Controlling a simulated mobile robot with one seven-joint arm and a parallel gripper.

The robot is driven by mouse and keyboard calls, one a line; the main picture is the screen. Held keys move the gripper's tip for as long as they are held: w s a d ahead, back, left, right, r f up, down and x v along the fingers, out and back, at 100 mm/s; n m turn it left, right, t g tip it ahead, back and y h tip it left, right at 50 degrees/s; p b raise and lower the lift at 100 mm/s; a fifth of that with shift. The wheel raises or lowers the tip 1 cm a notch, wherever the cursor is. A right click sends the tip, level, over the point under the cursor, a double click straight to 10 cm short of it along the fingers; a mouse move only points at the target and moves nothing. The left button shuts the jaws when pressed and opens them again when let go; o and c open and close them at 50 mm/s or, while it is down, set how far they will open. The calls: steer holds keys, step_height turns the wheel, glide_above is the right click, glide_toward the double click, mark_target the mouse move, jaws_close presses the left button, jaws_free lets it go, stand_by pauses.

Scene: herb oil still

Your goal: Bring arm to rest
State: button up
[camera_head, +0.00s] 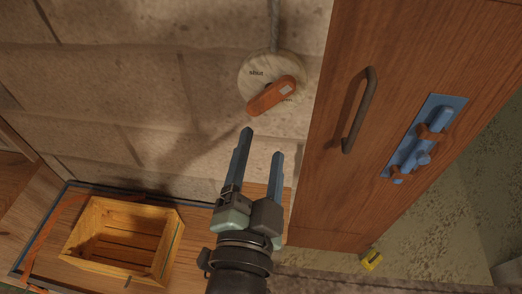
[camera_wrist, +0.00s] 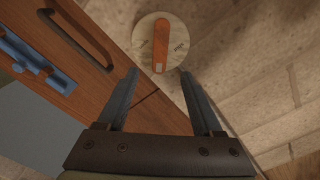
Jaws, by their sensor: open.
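My gripper (camera_head: 262,143) is open and empty. Its two blue-grey fingers are apart and point up toward an orange lever (camera_head: 271,95) on a round, pale dial (camera_head: 258,68) on the stone wall. The dial bears the words "shut" and "open". The lever lies slantwise, its lower left end nearest my fingers. In the wrist view, the lever (camera_wrist: 160,46) and its dial show beyond and between my fingertips (camera_wrist: 158,74). I see no clear contact between fingers and lever.
A wooden cabinet door (camera_head: 390,60) with a dark handle (camera_head: 359,112) and a blue latch (camera_head: 425,140) stands right of my gripper. A wooden crate (camera_head: 92,257) sits on a surface at lower left. A small yellow object (camera_head: 371,259) lies below the cabinet.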

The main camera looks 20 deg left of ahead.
steer(key=w+d+r+n+t+h, duration=0.1)
steer(key=w+d+r+n+t, duration=0.15)
steer(key=r, duration=0.75)
steer(key=w+d+r+n+t+h, duration=0.1)
steer(key=w+d+r+t, duration=0.2)
steer(key=r, duration=0.8)
steer(key=s+d+r+n+t+h, duration=0.1)
steer(key=s+d+r+t, duration=0.1)
steer(key=r, duration=0.5)
steer(key=s+d+r+n+t+h, duration=0.1)
steer(key=s+d+r+t+h, duration=0.1)
steer(key=r, duration=0.6)
steer(key=s+d, duration=0.1)
steer(key=d, duration=0.1)
steer(key=shift+s+d+r, duration=0.2)
steer(key=shift+d, duration=0.2)
steer(key=shift+t, duration=0.25)
